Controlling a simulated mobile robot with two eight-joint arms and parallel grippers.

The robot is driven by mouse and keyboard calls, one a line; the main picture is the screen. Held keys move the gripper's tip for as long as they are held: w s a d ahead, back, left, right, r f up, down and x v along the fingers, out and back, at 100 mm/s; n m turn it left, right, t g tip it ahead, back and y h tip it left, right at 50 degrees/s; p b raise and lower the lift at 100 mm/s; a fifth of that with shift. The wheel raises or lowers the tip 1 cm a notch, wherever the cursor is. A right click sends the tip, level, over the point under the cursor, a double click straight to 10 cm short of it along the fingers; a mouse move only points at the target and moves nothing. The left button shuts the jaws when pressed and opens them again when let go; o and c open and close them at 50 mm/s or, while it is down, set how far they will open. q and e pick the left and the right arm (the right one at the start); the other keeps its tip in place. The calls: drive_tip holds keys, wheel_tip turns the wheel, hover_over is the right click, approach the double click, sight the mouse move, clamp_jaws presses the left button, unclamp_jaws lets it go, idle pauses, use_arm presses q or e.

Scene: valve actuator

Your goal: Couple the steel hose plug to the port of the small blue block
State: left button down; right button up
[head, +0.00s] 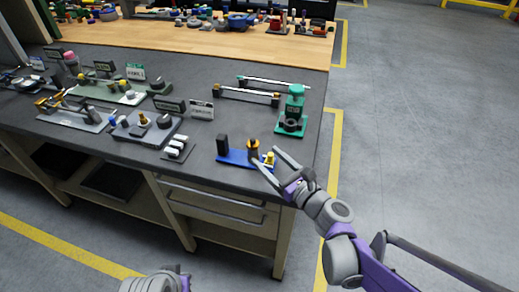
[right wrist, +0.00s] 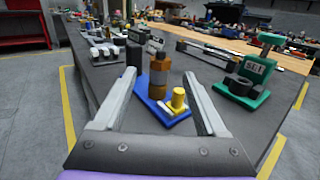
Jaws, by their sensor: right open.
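A blue base plate (head: 233,157) lies near the front right corner of the dark bench and also shows in the right wrist view (right wrist: 157,106). It carries a black upright block (head: 222,145), an orange-brown cylinder with a dark top (right wrist: 160,75), and a short yellow knob (right wrist: 178,100). I cannot pick out a steel hose plug or the block's port at this size. My right gripper (head: 267,156) is open, with its fingers spread on either side of the cylinder and knob in view. It grips nothing. My left gripper's fingers are not in view.
A green fixture (head: 292,112) stands behind and right of the blue plate. A rail (head: 246,96) lies behind. White-topped parts (head: 179,148) and several other fixtures fill the bench's left. Bare bench lies around the plate. The bench's right edge is close.

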drive_tip(key=v, duration=0.5)
idle(0.4)
drive_tip(key=shift+s+a+n, duration=0.15)
drive_tip(key=shift+s+n, duration=0.05)
drive_tip(key=shift+n, duration=0.2)
drive_tip(key=s+f+n+g+h+p, duration=0.25)
drive_tip(key=s+n+g+p, duration=0.4)
drive_tip(key=s+n, duration=0.6)
drive_tip(key=s+d+n+g+h+p, duration=0.2)
drive_tip(key=s+d+n+h, duration=0.4)
drive_tip(key=n, duration=0.9)
drive_tip(key=d+h+p, duration=0.1)
drive_tip(key=d+h, duration=0.1)
drive_tip(key=d, duration=0.2)
drive_tip(key=shift+d+f+g, duration=0.2)
drive_tip(key=shift+d+g, duration=0.15)
